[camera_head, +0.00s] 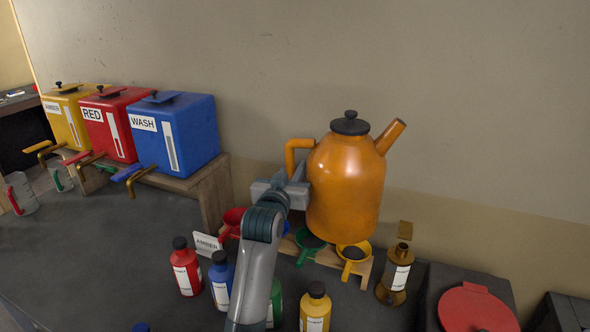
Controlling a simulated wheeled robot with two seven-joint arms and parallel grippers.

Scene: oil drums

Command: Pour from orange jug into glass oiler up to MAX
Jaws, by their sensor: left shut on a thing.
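The orange jug (346,184) has a black lid, a handle on its left and a spout pointing up to the right. It is close to upright, in front of the wall at the rack of funnels; whether its base touches anything is unclear. My left gripper (290,185) is shut on the jug at its handle side; its fingertips are partly hidden. An amber-brown vessel with a brass neck and white label, apparently the glass oiler (394,278), stands right of the jug and below its spout, apart from it. Its level and MAX mark are unreadable. My right gripper is not in view.
A wooden rack (326,257) holds red, green and yellow funnels below the jug. Red (186,270), blue (221,283) and yellow (315,309) bottles stand in front. Yellow, red and blue tanks (178,135) stand at left. A red round lid (476,308) lies at lower right.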

